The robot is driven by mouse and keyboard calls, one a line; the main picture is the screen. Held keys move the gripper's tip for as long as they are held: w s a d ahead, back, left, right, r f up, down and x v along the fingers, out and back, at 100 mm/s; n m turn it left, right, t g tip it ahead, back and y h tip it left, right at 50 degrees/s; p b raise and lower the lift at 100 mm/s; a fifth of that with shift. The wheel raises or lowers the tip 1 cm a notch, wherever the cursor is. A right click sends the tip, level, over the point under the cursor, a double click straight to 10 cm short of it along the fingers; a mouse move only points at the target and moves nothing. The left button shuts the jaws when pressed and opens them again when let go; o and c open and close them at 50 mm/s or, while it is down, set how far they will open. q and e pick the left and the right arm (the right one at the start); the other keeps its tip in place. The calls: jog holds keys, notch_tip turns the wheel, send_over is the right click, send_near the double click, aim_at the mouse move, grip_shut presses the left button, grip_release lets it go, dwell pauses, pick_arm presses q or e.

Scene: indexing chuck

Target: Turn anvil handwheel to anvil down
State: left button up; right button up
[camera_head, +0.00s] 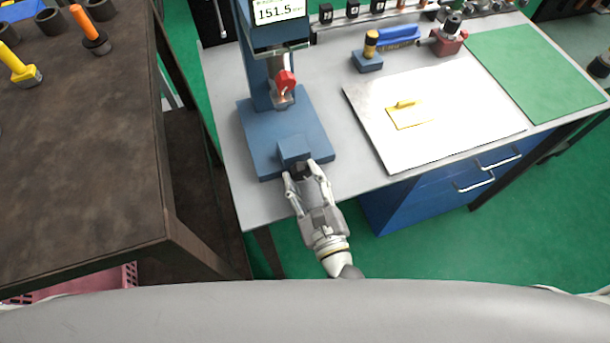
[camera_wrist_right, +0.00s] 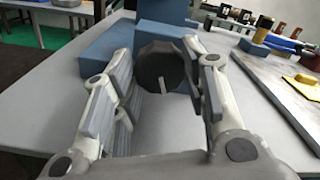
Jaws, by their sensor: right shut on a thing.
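The anvil handwheel (camera_wrist_right: 162,66) is a dark, faceted knob with a pale index line, on the front of a blue block (camera_head: 293,149). The block sits on the blue base (camera_head: 262,126) of a bench press-like gauge. My right gripper (camera_head: 308,174) reaches the knob from the front edge of the table. In the right wrist view the two fingers of my right gripper (camera_wrist_right: 165,84) stand on either side of the knob, shut on it. The pale line points downward, nearly vertical. My left gripper is not in view.
The gauge has a display (camera_head: 277,12) reading 151.5 and a red part (camera_head: 285,82) above its base. To the right lie a white plate (camera_head: 460,130) with a yellow piece (camera_head: 408,113) and a green mat (camera_head: 535,70). A dark brown table (camera_head: 75,160) stands on the left.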

jog(key=shift+n, duration=0.7)
jog(key=o, duration=1.1)
jog(key=shift+f, duration=0.15)
